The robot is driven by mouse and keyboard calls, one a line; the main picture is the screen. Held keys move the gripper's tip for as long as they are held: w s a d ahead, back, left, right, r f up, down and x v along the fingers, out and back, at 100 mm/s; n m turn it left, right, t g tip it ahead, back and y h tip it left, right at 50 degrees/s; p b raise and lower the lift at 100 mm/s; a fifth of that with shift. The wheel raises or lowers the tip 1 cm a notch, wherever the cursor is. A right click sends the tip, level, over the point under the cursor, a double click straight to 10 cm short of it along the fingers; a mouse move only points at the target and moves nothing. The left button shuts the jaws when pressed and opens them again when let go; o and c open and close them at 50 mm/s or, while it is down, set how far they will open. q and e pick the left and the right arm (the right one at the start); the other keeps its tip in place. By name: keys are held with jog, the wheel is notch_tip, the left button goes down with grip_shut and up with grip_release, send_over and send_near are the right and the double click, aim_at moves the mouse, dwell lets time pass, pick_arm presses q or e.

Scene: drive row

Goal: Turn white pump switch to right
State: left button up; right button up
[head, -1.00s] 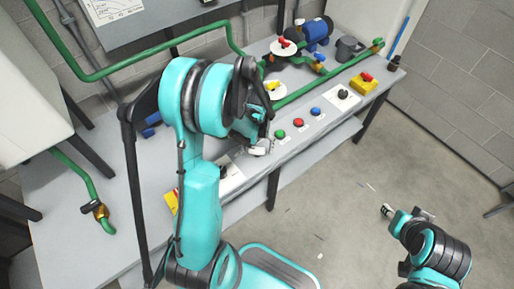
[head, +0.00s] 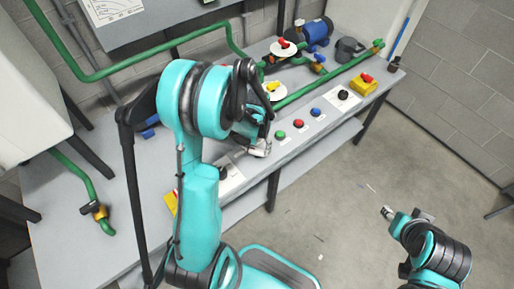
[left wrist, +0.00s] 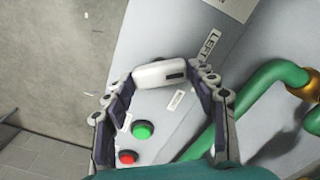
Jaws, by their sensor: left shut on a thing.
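The white pump switch (left wrist: 160,74) is a pale rounded bar with a dark mark near one end. In the left wrist view it lies across the picture between the fingertips of my left gripper (left wrist: 161,80), one finger at each end. My left gripper is shut on it. In the head view my left gripper (head: 257,143) is at the front of the bench, and my arm hides most of the switch there. My right gripper (head: 389,213) is away from the bench, over the floor at the lower right. Its fingers are too small to read.
Green (head: 280,135), red (head: 298,123) and blue (head: 315,112) buttons sit along the bench front. Black knobs (head: 343,95) and a yellow box with a red top (head: 363,85) are nearby. Green pipes (head: 330,78) and a blue pump (head: 317,32) stand behind.

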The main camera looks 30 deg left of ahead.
aim_at(257, 150)
pick_arm(q)
jog(key=m, duration=0.4)
jog(key=shift+b, duration=0.4)
jog(key=m, duration=0.4)
jog(key=shift+b, duration=0.3)
jog(key=m, duration=0.4)
jog(key=shift+m, duration=0.3)
jog(key=shift+m+b, duration=0.4)
jog(key=shift+m, duration=1.5)
jog(key=o, duration=1.2)
jog(key=shift+c, duration=0.2)
notch_tip(257, 150, up, 12)
